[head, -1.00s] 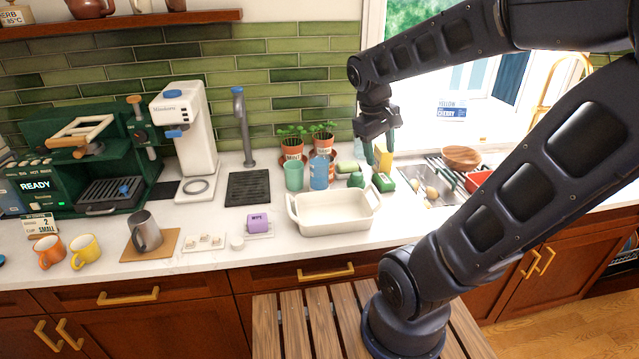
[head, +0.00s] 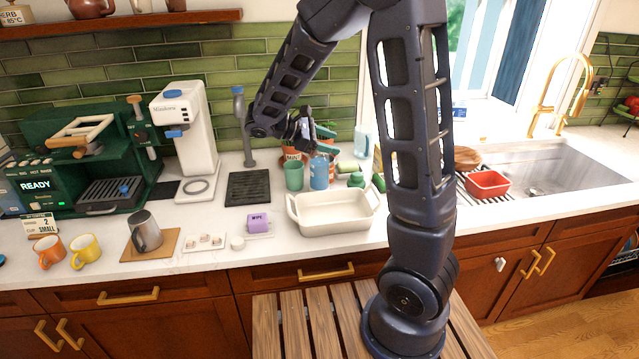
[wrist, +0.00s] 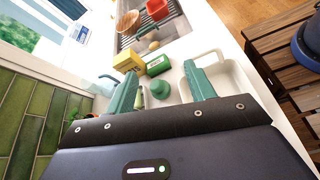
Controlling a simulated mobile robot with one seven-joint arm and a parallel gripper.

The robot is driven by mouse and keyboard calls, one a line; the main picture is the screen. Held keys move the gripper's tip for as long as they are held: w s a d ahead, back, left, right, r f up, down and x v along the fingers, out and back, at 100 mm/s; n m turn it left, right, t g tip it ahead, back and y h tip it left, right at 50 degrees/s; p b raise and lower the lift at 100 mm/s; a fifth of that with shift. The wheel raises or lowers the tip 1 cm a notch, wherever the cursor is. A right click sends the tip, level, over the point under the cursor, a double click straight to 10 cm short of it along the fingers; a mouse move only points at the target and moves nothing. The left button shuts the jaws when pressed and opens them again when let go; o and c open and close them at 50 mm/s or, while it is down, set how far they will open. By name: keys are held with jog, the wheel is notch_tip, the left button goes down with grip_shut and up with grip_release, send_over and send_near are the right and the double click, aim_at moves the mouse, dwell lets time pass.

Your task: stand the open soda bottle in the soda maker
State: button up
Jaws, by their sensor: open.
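The soda maker (head: 184,130) is the tall white machine with blue parts at the back, left of the tap; its round base plate (head: 197,187) looks empty. A blue bottle-like vessel (head: 320,174) stands upright beside a teal cup (head: 294,176); I cannot tell whether it is open, since its top is close to my gripper in the picture. A pale bluish object (head: 362,142) stands farther back, partly seen. My gripper (head: 327,142) is above the blue vessel, open and empty. Its green fingers also show in the wrist view (wrist: 162,76), with nothing between them.
Potted herbs stand behind the vessels. A white basin (head: 301,222) is in front. A green block and a yellow box (wrist: 128,61) lie nearby. The tap (head: 243,125) and dark drain mat (head: 248,188) lie between vessels and soda maker.

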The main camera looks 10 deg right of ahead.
jog(key=w+a+f+n+t+h, duration=0.2)
jog(key=w+a+f+n, duration=0.1)
jog(key=a, duration=0.3)
jog(key=w+a+f+n+t+h, duration=0.2)
jog(key=w+a+f+n, duration=0.1)
jog(key=a, duration=0.2)
send_over(319, 169)
jog(key=w, duration=0.3)
jog(key=shift+w+d, duration=0.15)
jog(key=shift+d, duration=0.3)
grip_shut()
